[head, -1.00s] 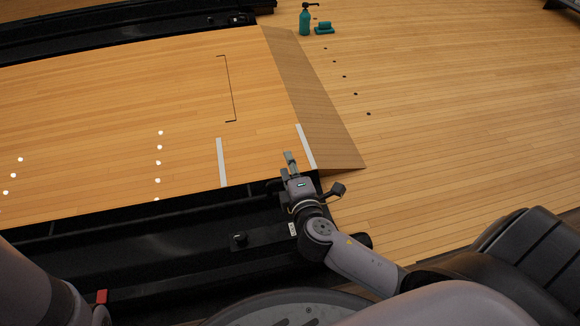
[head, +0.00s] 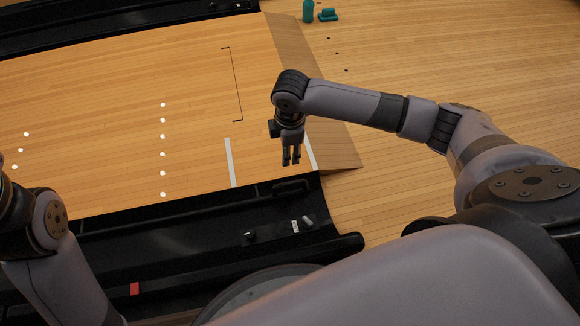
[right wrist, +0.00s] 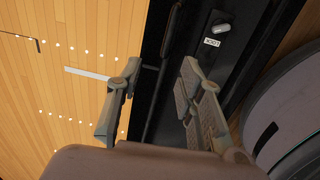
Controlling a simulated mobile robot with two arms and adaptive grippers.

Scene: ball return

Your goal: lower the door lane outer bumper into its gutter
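The door lane outer bumper (head: 205,205) is a long black rail along the near edge of the wooden lane. A raised black loop, perhaps its handle, (head: 290,187) is at its right end. The dark gutter (head: 180,262) runs along the near side. A grey lever (head: 308,220) stands beside a white label (head: 295,227); both also show in the right wrist view, lever (right wrist: 221,28) and label (right wrist: 212,42). My right gripper (head: 291,161) hangs fingers down above the lane end, apart from the lever. In the right wrist view its fingers (right wrist: 160,100) are apart and empty. My left gripper is out of view.
A black knob (head: 250,237) and a red block (head: 135,289) are on the dark structure. A brown ramp strip (head: 335,135) borders the lane end. A teal bottle (head: 308,11) stands far back. Open wooden floor lies at right.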

